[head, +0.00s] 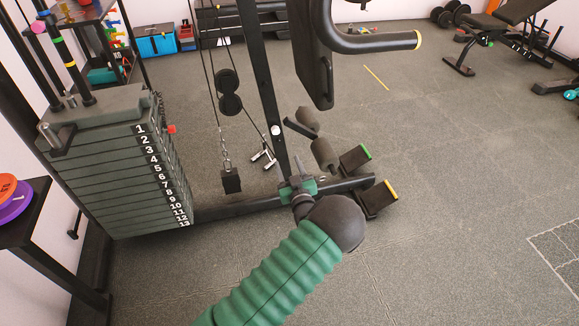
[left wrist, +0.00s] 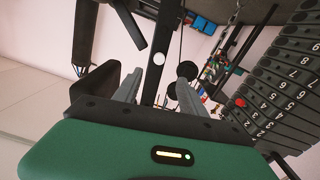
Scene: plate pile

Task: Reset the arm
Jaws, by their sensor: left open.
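My left gripper (head: 299,175) is near the middle of the head view, at the end of my green arm, in front of the machine's black upright in the picture. It also shows in the left wrist view (left wrist: 160,75), where its two grey fingers stand apart with nothing held between them. The plate pile (head: 113,178), a dark numbered weight stack, stands to the left, well apart from the gripper. A red pin (head: 171,129) sticks out of its right side near the upper plates, and it shows in the left wrist view (left wrist: 240,102). My right gripper is not in view.
The machine's black upright (head: 259,80) and foot rollers (head: 323,153) are close to the gripper in the picture. A black block (head: 231,180) hangs on a cable. A dark side table (head: 30,215) holds orange and purple discs (head: 12,203). The floor at right is mostly clear.

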